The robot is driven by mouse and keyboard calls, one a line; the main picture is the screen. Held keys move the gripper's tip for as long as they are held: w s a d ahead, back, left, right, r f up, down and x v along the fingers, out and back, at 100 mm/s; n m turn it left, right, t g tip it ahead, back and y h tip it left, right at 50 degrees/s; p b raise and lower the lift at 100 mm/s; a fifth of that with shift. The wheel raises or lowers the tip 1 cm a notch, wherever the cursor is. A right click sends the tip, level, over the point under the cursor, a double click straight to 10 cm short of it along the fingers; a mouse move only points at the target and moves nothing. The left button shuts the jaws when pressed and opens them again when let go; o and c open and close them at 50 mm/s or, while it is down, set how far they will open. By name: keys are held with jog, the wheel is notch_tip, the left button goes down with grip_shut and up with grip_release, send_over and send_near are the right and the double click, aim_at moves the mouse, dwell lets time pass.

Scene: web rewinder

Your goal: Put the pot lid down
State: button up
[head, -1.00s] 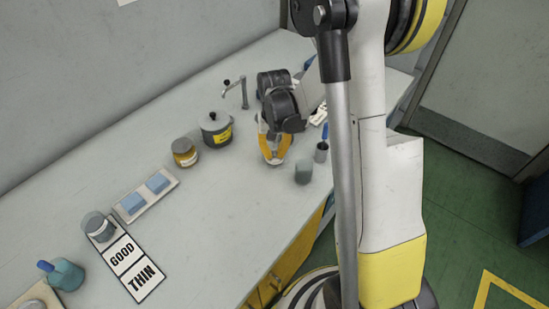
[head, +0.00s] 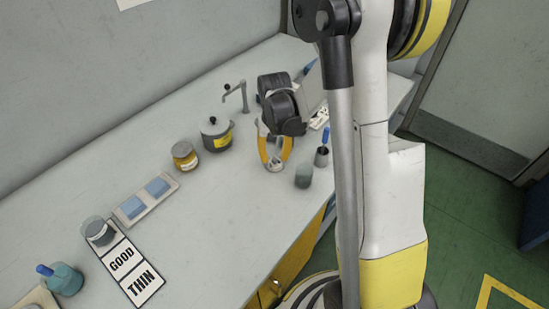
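The pot (head: 218,140) is dark grey with a yellow label and stands on the bench left of my gripper. The pot lid (head: 214,126), grey with a small dark knob, sits on top of it. My gripper (head: 275,166) points down over the bench, to the right of the pot and apart from it. Its yellow fingers bow around a gap and come near each other at the grey tips. No lid shows between them. The tips are too small to tell whether they meet.
A jar with an amber band (head: 185,156) stands left of the pot, and a bent metal tap (head: 243,97) behind it. A grey-green cup (head: 304,175) and a holder with a blue-handled tool (head: 322,156) stand right of my gripper.

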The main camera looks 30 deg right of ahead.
aim_at(274, 159)
notch_tip(274, 159, up, 11)
jog(key=p, duration=0.4)
jog(key=s+a+r+n+t, duration=0.4)
jog(key=s+a+r+t, duration=0.3)
jog(key=s+a+r, duration=0.3)
jog(key=s+r, duration=0.3)
jog(key=s, duration=0.2)
jog(key=shift+a+n, duration=0.15)
jog(key=shift+n, duration=0.15)
